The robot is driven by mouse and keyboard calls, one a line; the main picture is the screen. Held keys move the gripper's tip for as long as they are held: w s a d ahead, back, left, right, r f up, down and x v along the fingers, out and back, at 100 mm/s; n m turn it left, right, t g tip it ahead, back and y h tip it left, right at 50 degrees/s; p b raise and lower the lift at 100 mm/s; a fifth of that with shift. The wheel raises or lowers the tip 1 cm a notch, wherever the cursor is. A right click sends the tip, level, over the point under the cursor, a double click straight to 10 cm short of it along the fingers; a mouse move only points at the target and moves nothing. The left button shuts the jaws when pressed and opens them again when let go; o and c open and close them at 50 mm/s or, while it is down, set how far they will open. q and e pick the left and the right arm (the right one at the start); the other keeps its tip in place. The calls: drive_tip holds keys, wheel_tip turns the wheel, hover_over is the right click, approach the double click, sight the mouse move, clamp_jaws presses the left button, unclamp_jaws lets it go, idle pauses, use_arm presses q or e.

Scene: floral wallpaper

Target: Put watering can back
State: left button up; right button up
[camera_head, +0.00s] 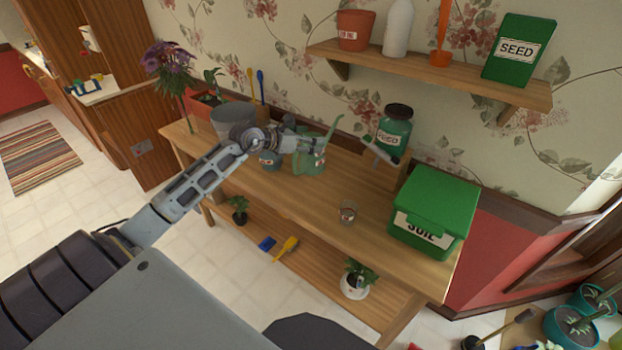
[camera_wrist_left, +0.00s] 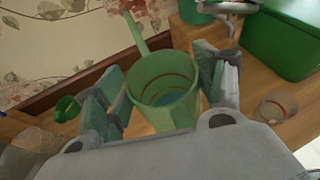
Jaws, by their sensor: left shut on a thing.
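The green watering can (camera_head: 313,161) is at the back of the wooden table, with its long spout rising to the right in the head view. In the left wrist view, the can (camera_wrist_left: 166,92) is between the two fingers, its open top facing the camera. My left gripper (camera_head: 300,147) reaches across the table from the left and is shut on the watering can. In the head view the gripper partly hides the can, and I cannot tell whether its base touches the table. My right gripper is not in view.
A grey pot (camera_head: 229,119) is left. A wall shelf (camera_head: 430,75) hangs above. The table's front middle is clear.

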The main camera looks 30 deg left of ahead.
sight(302, 154)
use_arm(q)
wheel_tip(302, 154, down, 4)
drive_tip(key=shift+f, duration=0.9)
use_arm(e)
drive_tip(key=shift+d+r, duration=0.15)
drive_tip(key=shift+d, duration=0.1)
use_arm(q)
drive_tip(key=shift+f, duration=0.1)
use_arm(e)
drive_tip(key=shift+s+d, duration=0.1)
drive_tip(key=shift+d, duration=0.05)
use_arm(q)
wheel_tip(302, 154, down, 2)
drive_tip(key=shift+f, duration=0.75)
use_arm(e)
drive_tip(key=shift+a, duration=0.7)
use_arm(q)
drive_tip(key=shift+f, duration=0.15)
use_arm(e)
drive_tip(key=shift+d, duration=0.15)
